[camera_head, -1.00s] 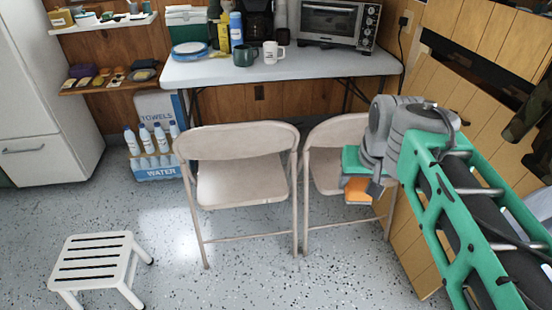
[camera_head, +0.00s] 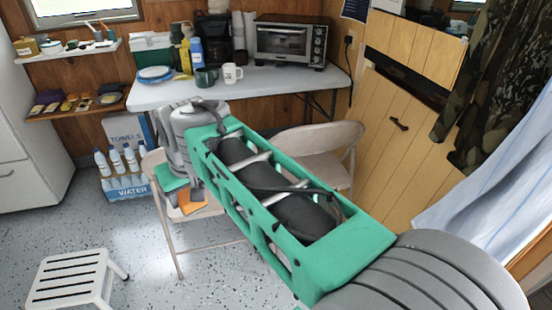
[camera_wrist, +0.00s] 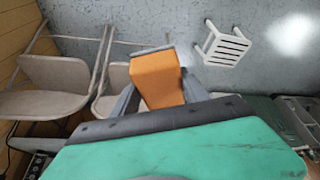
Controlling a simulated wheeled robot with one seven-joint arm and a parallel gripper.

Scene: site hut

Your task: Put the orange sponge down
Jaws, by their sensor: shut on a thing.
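The orange sponge (camera_head: 193,201) is in my gripper (camera_head: 184,198), in front of the left folding chair in the head view. The grip is partly hidden there by my green and grey wrist. In the wrist view the sponge (camera_wrist: 157,80) sits between the grey fingers of my gripper (camera_wrist: 155,85), which are shut on it. The sponge is held up, with floor and chairs behind it in the wrist view. I cannot tell how high it is above the left chair's seat.
Two beige folding chairs, left (camera_head: 170,238) and right (camera_head: 318,150), stand before the white table (camera_head: 300,83). The table carries mugs, a blue plate, a coffee maker and a toaster oven (camera_head: 290,43). A white step stool (camera_head: 72,278) stands on the floor, lower left.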

